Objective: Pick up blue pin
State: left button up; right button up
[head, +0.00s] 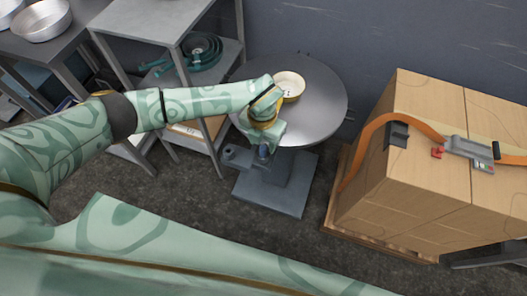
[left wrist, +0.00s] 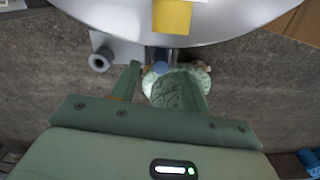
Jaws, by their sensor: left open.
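The blue pin (head: 263,152) shows as a small blue piece at the front of the round table's stand, just below my left gripper. It also shows in the left wrist view (left wrist: 160,67), between and just beyond the fingertips. My left gripper (head: 268,143) reaches in over the table's front edge and points down. In the left wrist view its two fingers (left wrist: 160,80) are apart, with nothing visibly held. I cannot tell whether a finger touches the pin. The pin's lower part is hidden. My right gripper is in neither view.
A shelf rack (head: 150,20) stands left, strapped boxes (head: 420,150) right. Floor in front is clear.

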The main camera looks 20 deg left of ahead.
aim_at(263, 154)
pick_arm(q)
notch_tip(263, 154, down, 3)
jog(key=shift+r+b, duration=0.1)
jog(key=shift+b, duration=0.2)
jog(key=shift+r, duration=0.1)
grip_shut()
